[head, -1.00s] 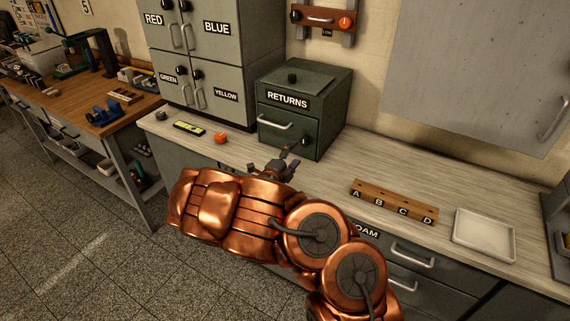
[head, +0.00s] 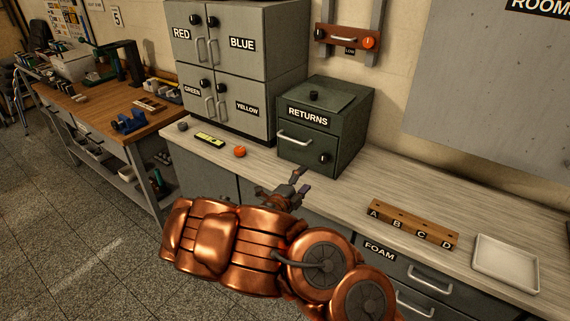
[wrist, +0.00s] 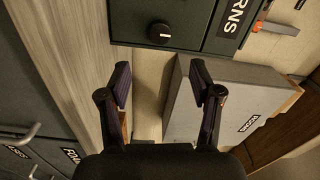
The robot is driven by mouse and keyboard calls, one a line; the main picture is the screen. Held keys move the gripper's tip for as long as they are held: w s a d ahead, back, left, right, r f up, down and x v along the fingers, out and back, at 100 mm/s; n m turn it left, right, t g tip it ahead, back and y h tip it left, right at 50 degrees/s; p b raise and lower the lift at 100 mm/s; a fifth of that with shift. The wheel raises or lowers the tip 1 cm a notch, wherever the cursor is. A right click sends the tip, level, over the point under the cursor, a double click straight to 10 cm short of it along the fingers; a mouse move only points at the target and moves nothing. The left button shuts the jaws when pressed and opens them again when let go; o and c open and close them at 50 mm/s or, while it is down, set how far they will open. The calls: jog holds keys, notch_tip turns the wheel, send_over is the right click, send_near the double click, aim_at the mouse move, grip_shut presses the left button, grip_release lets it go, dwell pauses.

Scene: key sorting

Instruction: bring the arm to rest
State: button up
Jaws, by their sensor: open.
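My gripper (head: 300,181) is in front of the counter's front edge in the head view, below the green RETURNS box (head: 325,125). In the wrist view my gripper (wrist: 161,88) shows two dark fingers set well apart, with nothing between them. The RETURNS box (wrist: 165,12) is at the top of that view, with its round knob near the fingers. My copper arm reaches up from the bottom of the head view and covers part of the lower cabinets.
The counter (head: 350,190) holds a wooden A-B-C-D key rack (head: 412,226), a white tray (head: 506,265), an orange object (head: 239,152) and a yellow-green item (head: 210,140). Grey lockers (head: 232,60) stand behind. A wooden workbench (head: 90,105) is at left, with open floor before it.

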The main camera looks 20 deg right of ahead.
jog(key=s+d+r+m+g+h, duration=0.2)
jog(key=s+d+r+m+g, duration=0.5)
jog(key=s+r+m, duration=0.55)
jog(key=s+r+m+g+y, duration=0.25)
jog(key=s+m+g, duration=0.25)
jog(key=s+m, duration=0.75)
jog(key=s+a+f+m+g+y, duration=0.1)
jog(key=s+a+f+m+y, duration=0.3)
jog(key=s+a+m+y, duration=0.5)
jog(key=s+a+m+t+y, duration=0.1)
jog(key=s+a+m+y, duration=0.2)
jog(key=a, duration=0.5)
jog(key=s+a+m+t+y, duration=0.1)
jog(key=s+a+m+y, duration=0.2)
jog(key=a+m, duration=0.4)
jog(key=shift+s+a+f, duration=0.15)
jog(key=shift+s+a, duration=0.3)
jog(key=shift+s, duration=0.4)
jog(key=shift+c, duration=0.2)
